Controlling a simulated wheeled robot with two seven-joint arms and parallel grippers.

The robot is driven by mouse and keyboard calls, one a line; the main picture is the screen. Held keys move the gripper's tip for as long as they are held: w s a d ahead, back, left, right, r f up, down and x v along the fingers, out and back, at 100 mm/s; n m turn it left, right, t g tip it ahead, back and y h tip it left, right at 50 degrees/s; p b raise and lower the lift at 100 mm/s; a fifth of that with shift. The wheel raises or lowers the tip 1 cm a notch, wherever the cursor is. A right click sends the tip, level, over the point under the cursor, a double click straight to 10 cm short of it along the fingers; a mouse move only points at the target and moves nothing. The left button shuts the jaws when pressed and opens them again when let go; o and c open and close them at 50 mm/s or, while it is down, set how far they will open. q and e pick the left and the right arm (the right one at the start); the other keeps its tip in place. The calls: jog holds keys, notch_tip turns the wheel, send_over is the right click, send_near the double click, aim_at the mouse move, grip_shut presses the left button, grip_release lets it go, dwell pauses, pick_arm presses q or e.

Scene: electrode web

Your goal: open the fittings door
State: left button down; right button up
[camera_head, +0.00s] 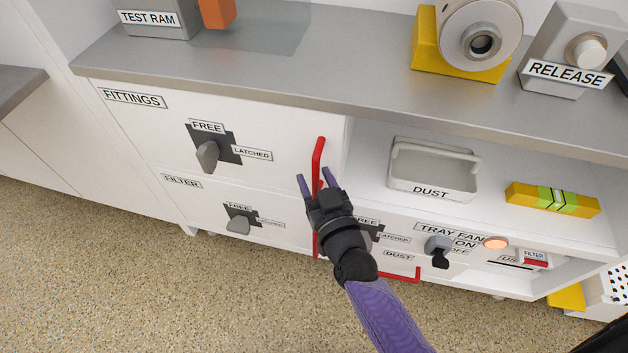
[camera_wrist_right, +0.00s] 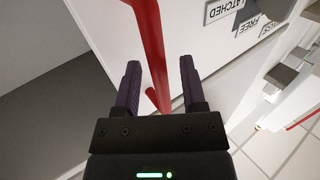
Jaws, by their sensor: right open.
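The fittings door (camera_head: 270,120) is a white panel under the grey counter, labelled FITTINGS, and looks closed. Its grey latch knob (camera_head: 207,156) sits on a dark plate by FREE and LATCHED labels; I cannot tell which mark it points to. A long red handle (camera_head: 319,152) runs down near the door's right edge. My right gripper (camera_head: 314,178) is open at this handle. In the right wrist view the red handle (camera_wrist_right: 152,40) passes between the two open fingers (camera_wrist_right: 159,66); I cannot tell whether they touch it. My left gripper is not in view.
A filter door (camera_head: 182,181) with its own latch lies below. To the right are an open shelf with a DUST bin (camera_head: 432,170), a yellow block (camera_head: 552,199) and a tray fan switch (camera_head: 438,248). A lower red handle (camera_head: 400,276) is close to my right wrist. The floor in front is clear.

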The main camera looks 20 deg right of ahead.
jog(key=shift+w, duration=0.15)
grip_shut()
dwell(0.9)
dwell(0.4)
